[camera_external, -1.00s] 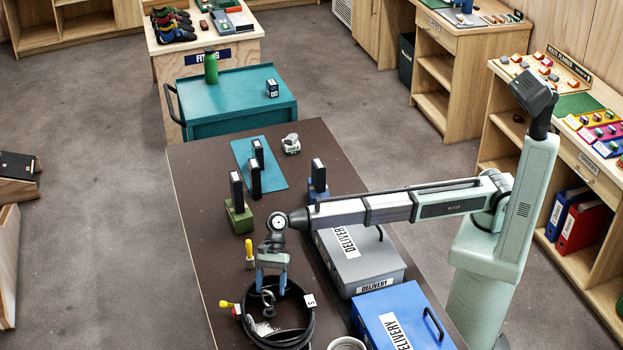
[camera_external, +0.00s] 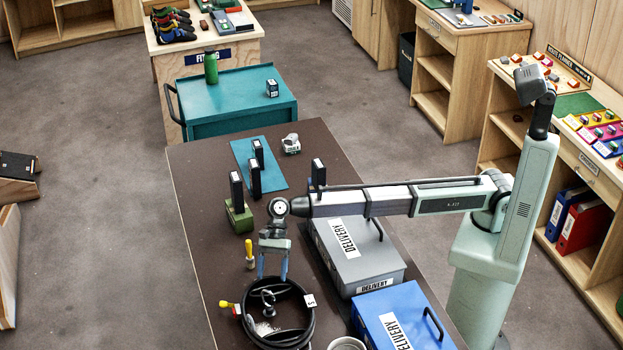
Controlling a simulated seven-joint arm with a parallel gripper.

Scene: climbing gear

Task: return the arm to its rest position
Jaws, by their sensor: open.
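My gripper (camera_external: 272,277) is open and empty, pointing down just above the back part of a black coiled cable (camera_external: 309,328) on the dark table. A metal piece (camera_external: 267,300) stands inside the coil, below my fingers. My arm reaches in from the right, above the grey delivery box (camera_external: 362,262), with its forearm nearly level.
A blue delivery box (camera_external: 400,318) stands at the front right of the dark table (camera_external: 200,190). A green block with a black upright (camera_external: 238,215), a yellow-handled tool (camera_external: 249,252) and a teal mat (camera_external: 270,178) with black uprights lie behind my gripper. A teal cart (camera_external: 235,105) adjoins the far end.

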